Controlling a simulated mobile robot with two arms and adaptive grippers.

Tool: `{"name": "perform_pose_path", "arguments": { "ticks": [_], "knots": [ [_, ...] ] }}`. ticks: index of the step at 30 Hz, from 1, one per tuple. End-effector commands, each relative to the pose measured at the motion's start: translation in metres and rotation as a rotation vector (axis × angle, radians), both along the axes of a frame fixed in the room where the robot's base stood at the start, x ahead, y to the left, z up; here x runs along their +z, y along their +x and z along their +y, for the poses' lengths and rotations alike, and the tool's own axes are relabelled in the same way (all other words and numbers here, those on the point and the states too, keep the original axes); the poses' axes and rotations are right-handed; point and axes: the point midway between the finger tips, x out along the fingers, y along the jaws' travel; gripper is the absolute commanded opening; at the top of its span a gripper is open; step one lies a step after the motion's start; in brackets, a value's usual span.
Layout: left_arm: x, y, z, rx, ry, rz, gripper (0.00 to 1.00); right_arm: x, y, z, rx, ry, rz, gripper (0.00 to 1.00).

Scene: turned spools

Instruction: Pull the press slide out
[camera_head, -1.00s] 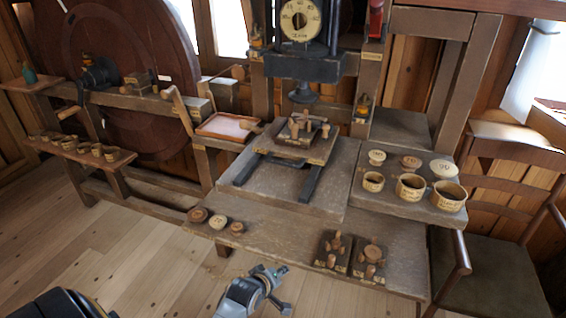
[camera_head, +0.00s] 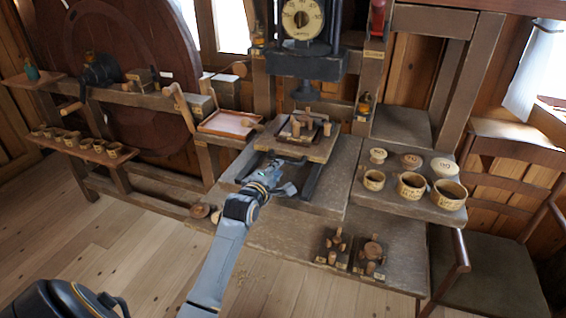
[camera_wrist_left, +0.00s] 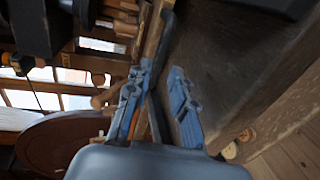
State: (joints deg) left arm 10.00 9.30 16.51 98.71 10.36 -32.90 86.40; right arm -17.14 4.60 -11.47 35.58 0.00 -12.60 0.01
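The press slide (camera_head: 322,152) is a wooden board on two dark rails, under the press head (camera_head: 306,88). A dark fixture with wooden pegs (camera_head: 304,125) sits on it. My left gripper (camera_head: 275,178) is at the slide's front left, close to the left rail; contact cannot be told in the head view. In the left wrist view its two blue-grey fingers (camera_wrist_left: 157,98) are apart, with a dark bar (camera_wrist_left: 158,118) and a wooden board edge (camera_wrist_left: 153,30) showing in line with the gap. My right gripper is not in view.
Cups and lids stand on the right shelf (camera_head: 393,205). Two small pegged blocks (camera_head: 349,250) sit at the bench's front right. A round lid (camera_head: 200,211) lies at its front left, beside my left arm. A pinkish tray (camera_head: 229,124) is left of the press.

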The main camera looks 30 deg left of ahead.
Motion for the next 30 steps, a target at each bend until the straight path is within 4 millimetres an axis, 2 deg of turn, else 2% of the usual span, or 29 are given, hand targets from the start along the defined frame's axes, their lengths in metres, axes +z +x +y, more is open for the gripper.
{"name": "perform_pose_path", "arguments": {
  "ticks": [3, 9, 15, 23, 27, 30],
  "knots": [
    [-0.004, 0.022, 0.006, 0.000, 0.001, 0.001, 0.23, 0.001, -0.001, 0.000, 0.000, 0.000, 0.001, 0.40],
    [-0.009, 0.046, 0.011, 0.000, 0.001, 0.000, 0.23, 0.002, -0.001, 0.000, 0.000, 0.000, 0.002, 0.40],
    [-0.011, 0.054, 0.014, 0.001, 0.001, 0.000, 0.23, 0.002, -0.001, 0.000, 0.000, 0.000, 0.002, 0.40],
    [-0.012, 0.055, 0.013, 0.001, 0.001, 0.000, 0.23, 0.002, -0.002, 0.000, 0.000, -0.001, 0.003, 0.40],
    [-0.012, 0.055, 0.013, 0.001, 0.001, 0.000, 0.00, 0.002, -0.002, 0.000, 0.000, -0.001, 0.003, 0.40],
    [-0.012, 0.055, 0.013, 0.001, 0.001, 0.000, 0.00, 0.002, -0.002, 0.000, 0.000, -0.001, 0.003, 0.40]
  ]
}}
